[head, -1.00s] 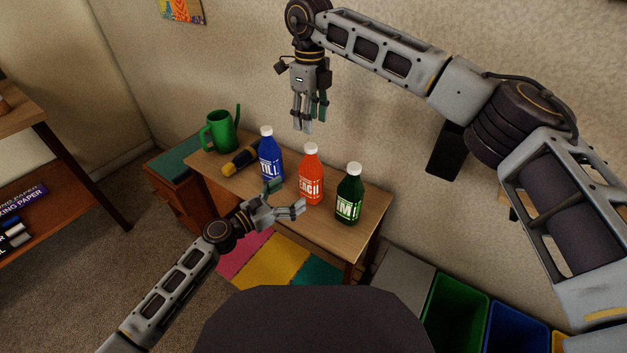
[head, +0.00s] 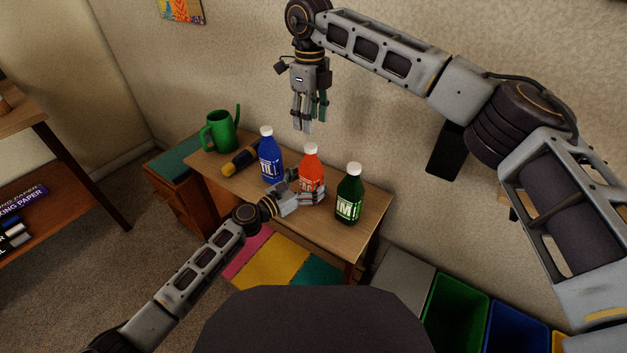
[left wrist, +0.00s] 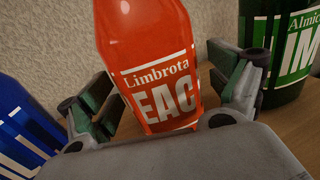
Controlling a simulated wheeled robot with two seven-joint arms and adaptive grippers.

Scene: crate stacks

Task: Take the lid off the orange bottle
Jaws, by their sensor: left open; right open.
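The orange bottle (head: 311,163) stands upright on the wooden table, with a white lid (head: 311,148) on top. My left gripper (head: 308,188) is open at its lower body, in front of it. In the left wrist view the orange bottle (left wrist: 150,60) stands between the two open fingers (left wrist: 160,110); its lid is out of that view. Whether the fingers touch it I cannot tell.
A blue bottle (head: 270,160) stands left of the orange one and a green bottle (head: 349,195) right of it, both close. A flashlight (head: 240,162) and a green watering can (head: 220,132) are at the table's (head: 336,238) left end. Bins (head: 452,310) stand at the lower right.

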